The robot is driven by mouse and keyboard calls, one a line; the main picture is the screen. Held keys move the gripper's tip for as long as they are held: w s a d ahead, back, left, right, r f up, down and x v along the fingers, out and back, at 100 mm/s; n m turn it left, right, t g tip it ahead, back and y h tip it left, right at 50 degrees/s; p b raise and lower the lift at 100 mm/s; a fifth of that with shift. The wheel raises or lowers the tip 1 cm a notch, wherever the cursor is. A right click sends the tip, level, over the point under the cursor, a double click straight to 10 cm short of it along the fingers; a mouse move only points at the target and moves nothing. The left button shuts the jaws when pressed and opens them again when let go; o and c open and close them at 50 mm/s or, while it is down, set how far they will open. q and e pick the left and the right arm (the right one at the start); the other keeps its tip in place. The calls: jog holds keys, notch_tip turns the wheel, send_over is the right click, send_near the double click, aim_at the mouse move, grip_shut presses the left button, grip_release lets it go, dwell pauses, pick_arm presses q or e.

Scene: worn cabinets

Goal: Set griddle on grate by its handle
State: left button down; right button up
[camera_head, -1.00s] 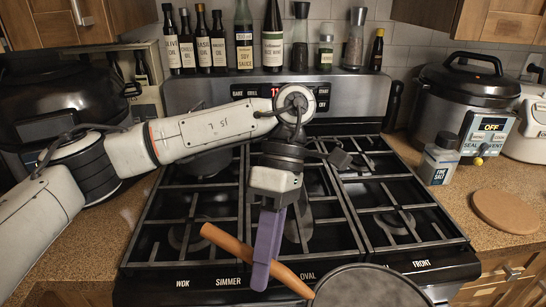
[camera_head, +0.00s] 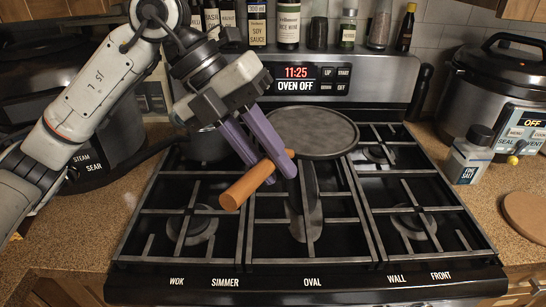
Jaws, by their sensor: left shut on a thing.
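The round grey griddle (camera_head: 315,132) is over the back centre of the stove, with its orange-brown wooden handle (camera_head: 240,190) pointing toward the front left. My left gripper (camera_head: 268,168) is shut on the handle, its purple fingers on either side of it. The black grate (camera_head: 345,235) spans the stove top below. I cannot tell whether the griddle touches the grate or hangs just above it. My right gripper is not in view.
Bottles (camera_head: 288,25) line the ledge behind the oven's control panel (camera_head: 307,80). A dark pot (camera_head: 205,145) stands on the back left burner. A pressure cooker (camera_head: 500,95) and a salt container (camera_head: 467,155) stand on the right counter. The front grates are clear.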

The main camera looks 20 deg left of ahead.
pick_arm(q)
jog(key=shift+r, duration=0.1)
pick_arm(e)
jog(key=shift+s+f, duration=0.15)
pick_arm(q)
jog(key=shift+s+t+b, duration=0.1)
jog(key=shift+t+b, duration=0.2)
jog(key=shift+b, duration=0.3)
notch_tip(320, 180, down, 13)
jog(key=b, duration=0.9)
jog(key=shift+r, duration=0.2)
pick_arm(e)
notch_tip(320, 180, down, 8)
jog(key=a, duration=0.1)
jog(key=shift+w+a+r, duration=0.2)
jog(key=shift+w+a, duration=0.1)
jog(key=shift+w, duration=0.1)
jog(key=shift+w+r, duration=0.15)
